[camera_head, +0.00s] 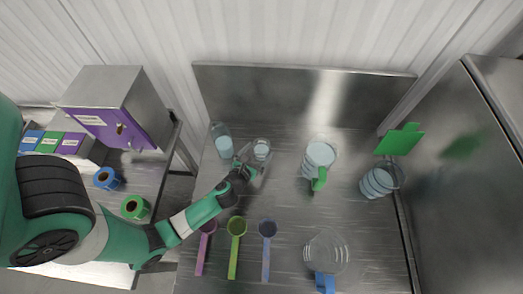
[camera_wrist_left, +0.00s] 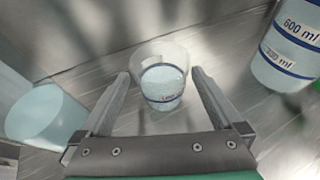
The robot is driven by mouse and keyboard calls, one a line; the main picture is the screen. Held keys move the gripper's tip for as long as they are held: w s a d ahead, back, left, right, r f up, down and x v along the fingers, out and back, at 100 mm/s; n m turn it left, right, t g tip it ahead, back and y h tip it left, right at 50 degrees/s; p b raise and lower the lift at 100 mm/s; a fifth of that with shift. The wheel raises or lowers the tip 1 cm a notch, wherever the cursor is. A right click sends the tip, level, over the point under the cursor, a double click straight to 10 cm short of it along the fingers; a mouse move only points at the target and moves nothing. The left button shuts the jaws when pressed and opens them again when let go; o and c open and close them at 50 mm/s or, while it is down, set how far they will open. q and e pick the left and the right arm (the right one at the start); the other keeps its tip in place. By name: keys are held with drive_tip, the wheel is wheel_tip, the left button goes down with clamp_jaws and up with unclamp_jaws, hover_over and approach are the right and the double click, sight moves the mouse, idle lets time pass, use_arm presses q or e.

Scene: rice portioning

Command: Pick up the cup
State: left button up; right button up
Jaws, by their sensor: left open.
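A small clear cup (camera_head: 261,145) with pale blue contents stands upright on the metal table near the back panel. In the left wrist view the cup (camera_wrist_left: 162,86) sits between the tips of my open left gripper (camera_wrist_left: 161,74), with a small label on its front. In the head view my left gripper (camera_head: 250,165) reaches in from the left, low and just in front of the cup. I cannot tell whether a finger touches it. My right gripper is not in view.
A similar clear container (camera_head: 222,142) stands close on the left. A measuring jug with a green handle (camera_head: 319,158) and another jug (camera_head: 378,182) stand to the right. Pink (camera_head: 200,255), green (camera_head: 234,252) and blue (camera_head: 266,252) scoops and a clear jug (camera_head: 328,250) lie nearer the front.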

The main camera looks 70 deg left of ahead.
sight(265, 146)
use_arm(q)
drive_tip(key=b+x, duration=0.1)
drive_tip(key=x, duration=0.2)
drive_tip(key=b+x, duration=0.1)
drive_tip(key=x, duration=0.2)
drive_tip(key=shift+s+d+f, duration=0.1)
drive_tip(key=shift+d+f, duration=0.05)
drive_tip(key=shift+f, duration=0.15)
drive_tip(key=c, duration=1.4)
